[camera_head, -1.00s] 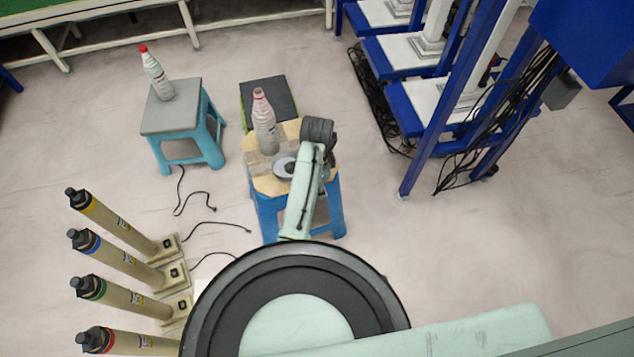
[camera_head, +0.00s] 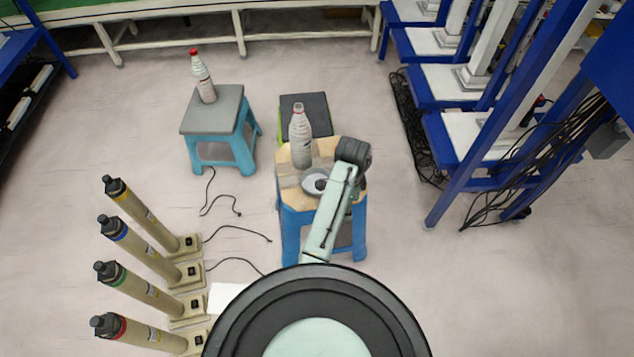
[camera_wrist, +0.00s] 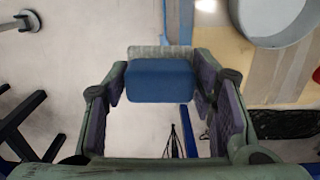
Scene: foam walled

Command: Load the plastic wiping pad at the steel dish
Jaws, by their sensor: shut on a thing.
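The plastic wiping pad (camera_wrist: 160,82) is a blue block with a pale grey-white far edge. My gripper (camera_wrist: 162,80) is shut on it, with one finger at each side, in the wrist view. The pad is not seen clearly in the head view. The steel dish (camera_head: 312,190) is a round grey dish on the wooden-topped stool (camera_head: 295,199). In the wrist view the dish (camera_wrist: 281,30) is partly cut off at the top right, apart from the pad. The pad is over the floor, left of the stool top in that view.
A grey-topped stool (camera_head: 213,112) with a red-capped bottle (camera_head: 203,80) is at left. Several upright tubes (camera_head: 140,215) stand at lower left. Blue racks (camera_head: 470,150) and cables are at right.

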